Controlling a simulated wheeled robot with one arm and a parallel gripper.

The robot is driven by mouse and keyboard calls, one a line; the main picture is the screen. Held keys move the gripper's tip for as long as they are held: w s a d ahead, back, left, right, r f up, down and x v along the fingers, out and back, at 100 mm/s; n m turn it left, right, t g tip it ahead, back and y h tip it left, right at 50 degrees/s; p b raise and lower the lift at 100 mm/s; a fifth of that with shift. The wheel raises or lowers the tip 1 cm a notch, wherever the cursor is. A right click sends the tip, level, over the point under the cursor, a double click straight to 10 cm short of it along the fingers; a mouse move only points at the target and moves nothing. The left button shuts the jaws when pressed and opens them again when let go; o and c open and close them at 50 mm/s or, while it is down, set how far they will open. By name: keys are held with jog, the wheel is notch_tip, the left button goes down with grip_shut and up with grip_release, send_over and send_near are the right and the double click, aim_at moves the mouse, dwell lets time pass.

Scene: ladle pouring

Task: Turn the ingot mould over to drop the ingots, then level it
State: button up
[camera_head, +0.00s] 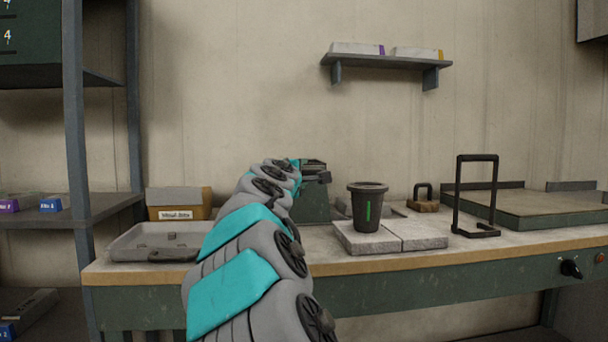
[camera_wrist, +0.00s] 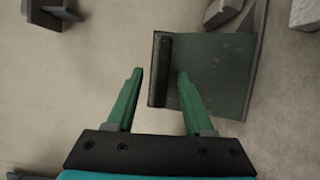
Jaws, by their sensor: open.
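A dark green block-like stand (camera_head: 312,203) with a dark top part (camera_head: 316,172) sits on the bench behind my arm, partly hidden by it. I cannot tell for sure whether this top part is the ingot mould, and I see no ingots in it. In the wrist view a flat green surface (camera_wrist: 222,75) has a black bar (camera_wrist: 162,72) along its left edge. My gripper (camera_wrist: 160,71) is open and empty; the left finger shows left of the bar and the right finger over the green surface. In the head view the gripper is mostly hidden behind my arm.
A grey tray (camera_head: 125,242) with a dark handle lies at the bench's left, before a cardboard box (camera_head: 178,213). A dark cup (camera_head: 367,207) stands on pale slabs (camera_head: 420,233).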

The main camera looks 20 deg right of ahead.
jog(key=v, duration=0.6)
jog(key=shift+f, duration=0.15)
jog(key=shift+s, duration=0.15)
